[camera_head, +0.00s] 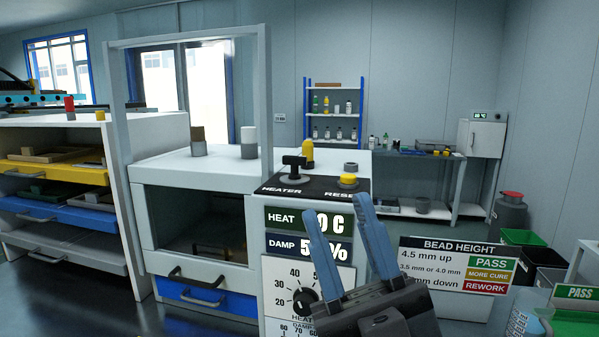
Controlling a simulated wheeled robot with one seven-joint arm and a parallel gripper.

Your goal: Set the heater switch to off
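The heater switch (294,166) is a black T-shaped handle on the dark top panel (317,188) of the white cabinet, above the label HEATER. I cannot tell from its pose whether it is at on or off. My gripper (338,208) is open and empty, with two blue fingers pointing up. It is in front of the panel, to the right of and lower than the switch, and apart from it. The fingers partly cover the HEAT display (290,220) and the DAMP display (290,246), so their readings are not fully visible.
A yellow button (348,181) by the partly hidden RESET label sits right of the switch. A yellow-topped post (307,152) stands behind it. A black dial (304,301) is on the front face. A grey frame (265,100) rises at left. A BEAD HEIGHT sign (455,264) stands at right.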

